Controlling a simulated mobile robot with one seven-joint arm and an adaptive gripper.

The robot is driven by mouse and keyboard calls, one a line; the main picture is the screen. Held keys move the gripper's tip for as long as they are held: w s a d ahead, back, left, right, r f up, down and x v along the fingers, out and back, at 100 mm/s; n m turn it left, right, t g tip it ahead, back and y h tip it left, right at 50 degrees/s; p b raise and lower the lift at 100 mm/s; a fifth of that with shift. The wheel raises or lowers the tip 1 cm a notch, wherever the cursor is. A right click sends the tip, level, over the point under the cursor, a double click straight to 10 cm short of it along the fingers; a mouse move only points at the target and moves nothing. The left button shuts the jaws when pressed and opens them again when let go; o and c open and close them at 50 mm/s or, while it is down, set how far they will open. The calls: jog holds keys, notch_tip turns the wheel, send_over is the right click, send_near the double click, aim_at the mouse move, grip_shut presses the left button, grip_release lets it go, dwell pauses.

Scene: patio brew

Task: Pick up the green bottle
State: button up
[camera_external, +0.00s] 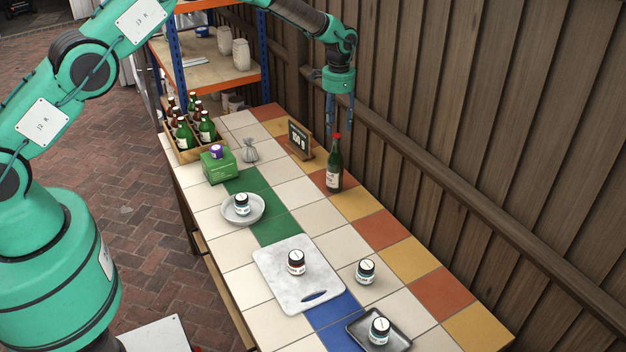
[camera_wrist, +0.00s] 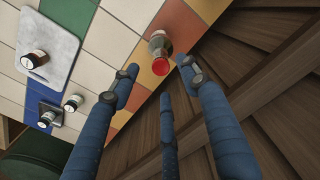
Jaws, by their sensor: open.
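The green bottle (camera_external: 334,165) stands upright on the tiled table near the wooden wall, with a red cap and a pale label. In the wrist view the bottle (camera_wrist: 160,47) is seen from above, its red cap towards the camera. My gripper (camera_external: 341,124) is open and empty, pointing down above the bottle's top. In the wrist view its blue fingers (camera_wrist: 160,75) are spread, with the bottle just beyond their tips and apart from them.
A small sign (camera_external: 300,140) stands close to the bottle. A wooden crate (camera_external: 182,153) holds several other bottles. A green box (camera_external: 219,167), a grey pouch (camera_external: 250,150), a plate (camera_external: 257,213), a white board (camera_external: 275,287) and a dark tray (camera_external: 359,337) carrying jars share the table.

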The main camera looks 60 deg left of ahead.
aim_at(336, 135)
jog(key=shift+f, duration=0.95)
jog(key=shift+f, duration=0.1)
jog(key=shift+f+p, duration=0.4)
jog(key=shift+f, duration=2.1)
grip_shut()
